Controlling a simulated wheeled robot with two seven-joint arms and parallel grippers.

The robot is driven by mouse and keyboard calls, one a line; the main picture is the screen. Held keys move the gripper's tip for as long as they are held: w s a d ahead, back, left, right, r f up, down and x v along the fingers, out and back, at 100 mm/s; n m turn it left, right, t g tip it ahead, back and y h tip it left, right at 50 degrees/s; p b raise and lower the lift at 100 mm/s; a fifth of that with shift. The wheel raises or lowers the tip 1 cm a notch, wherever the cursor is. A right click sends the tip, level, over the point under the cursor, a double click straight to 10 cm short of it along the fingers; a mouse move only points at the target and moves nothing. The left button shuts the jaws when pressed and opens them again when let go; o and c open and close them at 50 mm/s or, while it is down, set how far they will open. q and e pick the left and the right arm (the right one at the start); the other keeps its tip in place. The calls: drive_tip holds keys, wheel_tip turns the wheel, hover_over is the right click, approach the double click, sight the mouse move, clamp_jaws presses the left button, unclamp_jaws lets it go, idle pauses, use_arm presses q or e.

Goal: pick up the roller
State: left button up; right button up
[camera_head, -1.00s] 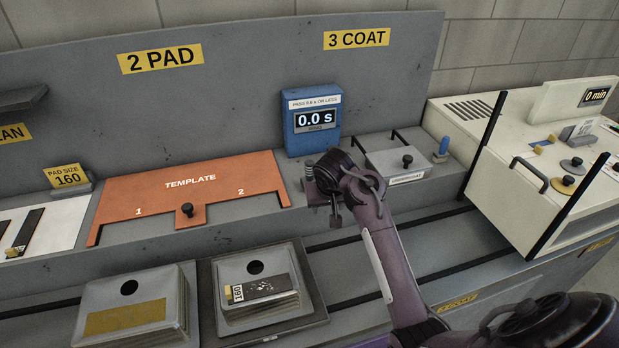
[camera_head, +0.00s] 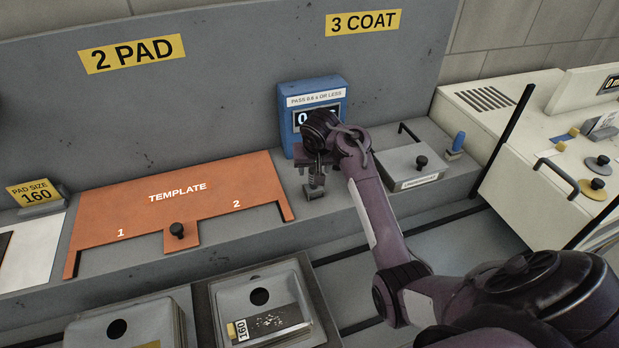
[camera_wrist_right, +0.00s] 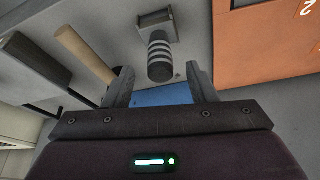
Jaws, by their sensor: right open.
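A ribbed grey and black upright piece (camera_head: 316,178), which seems to be the roller, stands on a small grey base in front of the blue timer. In the right wrist view its striped cylinder (camera_wrist_right: 160,55) lies just beyond the fingertips, roughly centred between them. My right gripper (camera_head: 314,166) is above and close around its top in the head view; exact contact is hidden. Its two fingers (camera_wrist_right: 160,84) are apart with nothing held. My left gripper is not in view.
The blue timer (camera_head: 300,94) stands close behind my gripper. The orange template (camera_head: 180,192) lies left. A grey lidded tray (camera_head: 410,170) and a small blue-handled piece (camera_head: 457,142) sit right. A tan rod (camera_wrist_right: 84,54) shows beside the left finger.

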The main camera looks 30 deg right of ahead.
drive_tip(key=shift+p+x, duration=0.7)
drive_tip(key=shift+x, duration=0.35)
drive_tip(key=x, duration=0.3)
drive_tip(key=shift+w+d+f, duration=0.1)
drive_tip(key=shift+w+f, duration=0.15)
drive_tip(key=shift+s+r, duration=0.1)
drive_tip(key=c, duration=0.5)
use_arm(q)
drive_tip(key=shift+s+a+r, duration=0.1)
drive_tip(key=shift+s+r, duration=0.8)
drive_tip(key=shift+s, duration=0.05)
use_arm(e)
clamp_jaws()
